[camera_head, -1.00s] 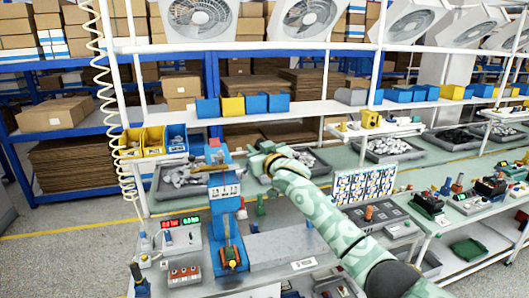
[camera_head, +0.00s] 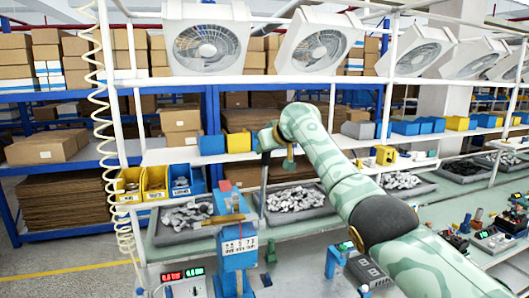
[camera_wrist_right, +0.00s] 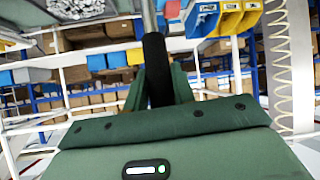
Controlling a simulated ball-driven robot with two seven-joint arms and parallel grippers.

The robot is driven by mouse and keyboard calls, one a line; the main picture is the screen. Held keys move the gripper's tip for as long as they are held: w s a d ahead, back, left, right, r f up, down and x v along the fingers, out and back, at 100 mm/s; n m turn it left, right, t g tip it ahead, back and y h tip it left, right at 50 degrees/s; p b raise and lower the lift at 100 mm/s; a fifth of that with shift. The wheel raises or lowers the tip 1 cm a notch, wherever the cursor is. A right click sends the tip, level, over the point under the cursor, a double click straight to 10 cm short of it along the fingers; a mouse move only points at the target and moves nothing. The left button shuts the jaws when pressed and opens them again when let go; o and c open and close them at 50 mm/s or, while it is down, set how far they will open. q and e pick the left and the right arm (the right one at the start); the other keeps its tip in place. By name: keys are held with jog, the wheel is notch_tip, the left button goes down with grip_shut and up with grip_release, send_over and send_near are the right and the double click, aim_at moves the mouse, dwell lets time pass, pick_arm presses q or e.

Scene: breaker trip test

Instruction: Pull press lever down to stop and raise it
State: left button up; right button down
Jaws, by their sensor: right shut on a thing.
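The blue press (camera_head: 236,252) stands on the bench at lower centre in the head view, with a red-topped post. Its lever (camera_head: 264,185) is a thin dark rod rising from beside the press to my right gripper (camera_head: 274,147). In the right wrist view the lever's black grip (camera_wrist_right: 157,70) sits between the green fingers of my right gripper (camera_wrist_right: 158,92), with a silver rod beyond it. The gripper is shut on this grip, well above the press body. The lever's pivot end is hard to make out. My left gripper is in neither view.
Grey trays of metal parts (camera_head: 296,199) lie behind the press. Yellow bins (camera_head: 155,184) stand at the left beside a coiled white hose (camera_head: 103,100). A red and green display box (camera_head: 184,282) is left of the press. A shelf with blue bins (camera_head: 212,144) runs behind.

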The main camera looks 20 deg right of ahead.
jog(key=shift+f, duration=0.2)
jog(key=c, duration=1.2)
grip_release()
jog(key=shift+o, duration=0.2)
jog(key=shift+r, duration=0.15)
jog(key=shift+s+b, duration=0.25)
jog(key=shift+b, duration=0.15)
jog(key=b+v, duration=0.7)
jog(key=v, duration=0.8)
jog(key=shift+s+r, duration=0.15)
jog(key=shift+r, duration=0.2)
jog(key=shift+d, duration=0.1)
